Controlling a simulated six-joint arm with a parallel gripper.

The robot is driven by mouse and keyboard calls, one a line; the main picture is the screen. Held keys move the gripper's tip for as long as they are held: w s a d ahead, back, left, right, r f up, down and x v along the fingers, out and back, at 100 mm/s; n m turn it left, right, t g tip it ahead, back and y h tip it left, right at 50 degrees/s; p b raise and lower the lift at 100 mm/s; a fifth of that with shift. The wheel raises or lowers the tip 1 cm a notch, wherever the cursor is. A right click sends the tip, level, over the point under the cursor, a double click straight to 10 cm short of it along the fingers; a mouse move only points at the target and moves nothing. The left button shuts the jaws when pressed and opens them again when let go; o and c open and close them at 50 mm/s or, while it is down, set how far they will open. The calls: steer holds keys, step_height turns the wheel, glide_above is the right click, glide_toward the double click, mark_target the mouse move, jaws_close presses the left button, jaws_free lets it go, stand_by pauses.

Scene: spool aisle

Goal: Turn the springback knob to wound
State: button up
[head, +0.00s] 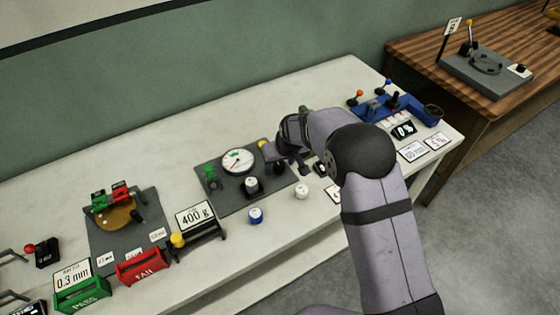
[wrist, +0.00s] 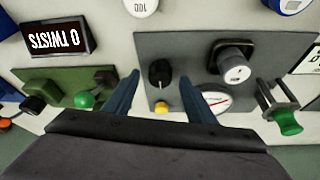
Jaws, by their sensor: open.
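No label in these views reads springback or wound, so I cannot tell for certain which knob is named. A small black knob (wrist: 160,74) with a pale mark stands on a grey panel (wrist: 180,46); in the wrist view it appears between my fingertips. My gripper (wrist: 160,78) is open and empty, and I see no contact with the knob. In the head view my gripper (head: 282,156) hangs over the right end of the panel, partly hiding it. A larger black knob with a white cap (wrist: 234,66) and a round gauge (wrist: 213,98) share the panel.
A yellow button (wrist: 161,107) lies close to the small knob. A green clamp (wrist: 285,118) stands at the panel's other end. A "0 TWISTS" display (wrist: 60,38) and a green panel (wrist: 65,88) are beside it. White (head: 302,192) and blue (head: 255,215) cylinders stand in front.

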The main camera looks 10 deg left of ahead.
steer(key=shift+w+f, duration=0.1)
steer(key=shift+f, duration=0.3)
steer(key=c, duration=1)
steer(key=shift+c, duration=0.2)
